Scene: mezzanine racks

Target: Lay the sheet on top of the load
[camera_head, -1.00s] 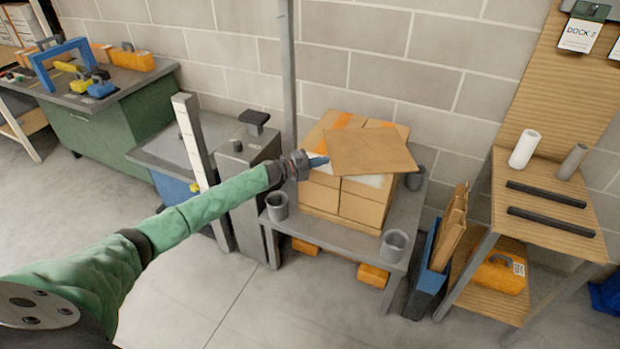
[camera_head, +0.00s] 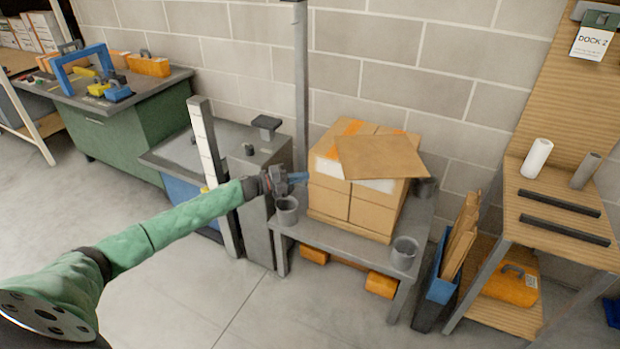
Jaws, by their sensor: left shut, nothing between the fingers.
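The brown cardboard sheet (camera_head: 382,157) lies on top of the load (camera_head: 363,203), a block of stacked cartons. It sits askew, turned relative to the stack, with its right edge overhanging. White material and orange marks show uncovered at the left and back of the top. The load stands on a grey table (camera_head: 345,240). My left gripper (camera_head: 298,178) is just left of the load, shut and empty, apart from the sheet. My right gripper is not in view.
Grey cups stand at the table's left corner (camera_head: 287,210), front right corner (camera_head: 404,253) and back right. A grey machine with a post (camera_head: 265,200) is behind my left arm. A blue bin (camera_head: 443,275) with cardboard pieces and a wooden shelf stand at right. The front floor is clear.

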